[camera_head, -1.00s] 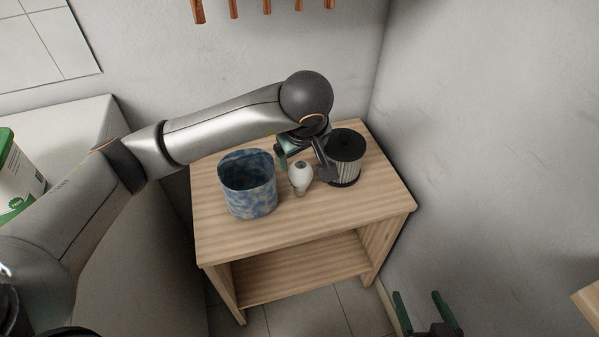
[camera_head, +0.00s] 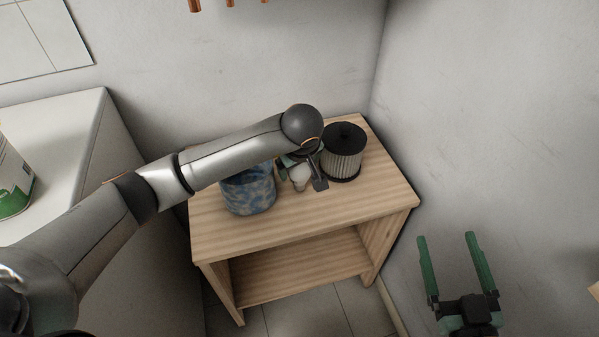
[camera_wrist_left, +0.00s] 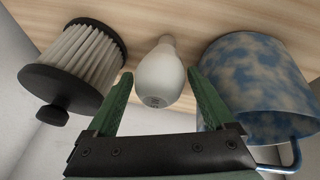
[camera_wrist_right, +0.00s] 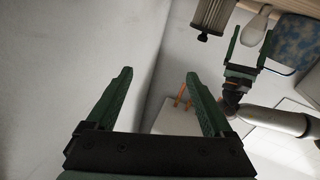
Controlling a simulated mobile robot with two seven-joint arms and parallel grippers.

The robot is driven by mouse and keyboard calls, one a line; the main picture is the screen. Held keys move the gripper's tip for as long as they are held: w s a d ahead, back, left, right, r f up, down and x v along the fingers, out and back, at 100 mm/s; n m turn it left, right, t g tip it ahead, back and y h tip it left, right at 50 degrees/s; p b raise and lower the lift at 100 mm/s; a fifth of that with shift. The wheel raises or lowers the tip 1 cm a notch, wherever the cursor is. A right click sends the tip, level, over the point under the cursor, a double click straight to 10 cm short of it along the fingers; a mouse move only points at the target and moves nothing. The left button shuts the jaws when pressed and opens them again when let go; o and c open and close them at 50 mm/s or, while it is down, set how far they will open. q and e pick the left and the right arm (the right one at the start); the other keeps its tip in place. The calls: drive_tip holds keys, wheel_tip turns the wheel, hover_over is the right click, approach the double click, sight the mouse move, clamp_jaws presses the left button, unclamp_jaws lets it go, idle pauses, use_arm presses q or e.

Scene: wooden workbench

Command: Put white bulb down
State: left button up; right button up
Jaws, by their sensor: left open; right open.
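The white bulb (camera_head: 300,181) is on the wooden workbench, between the blue mottled pot and the pleated filter. In the left wrist view the bulb (camera_wrist_left: 160,80) has its round end towards me and its narrow neck towards the wood. My left gripper (camera_head: 301,174) is open, with one fingertip on each side of the bulb; visible gaps separate both fingers from it in the left wrist view (camera_wrist_left: 160,76). The arm partly hides the bulb in the head view. My right gripper (camera_head: 446,238) is open and empty, off to the right of the bench.
The blue pot (camera_head: 248,194) stands close left of the bulb, and the black-topped filter (camera_head: 342,160) close right. The bench's front top (camera_head: 310,222) is clear. Walls stand behind and to the right. A white and green container (camera_head: 14,180) stands on the left counter.

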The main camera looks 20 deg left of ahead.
use_arm(q)
drive_tip(key=shift+w+a+f, duration=0.1)
drive_tip(key=shift+w+f, duration=0.15)
drive_tip(key=shift+f, duration=0.2)
use_arm(e)
drive_tip(key=shift+r+t, duration=0.3)
drive_tip(key=shift+r, duration=0.4)
use_arm(q)
drive_tip(key=shift+c, duration=0.4)
drive_tip(key=c, duration=1)
drive_tip(key=shift+r, duration=0.1)
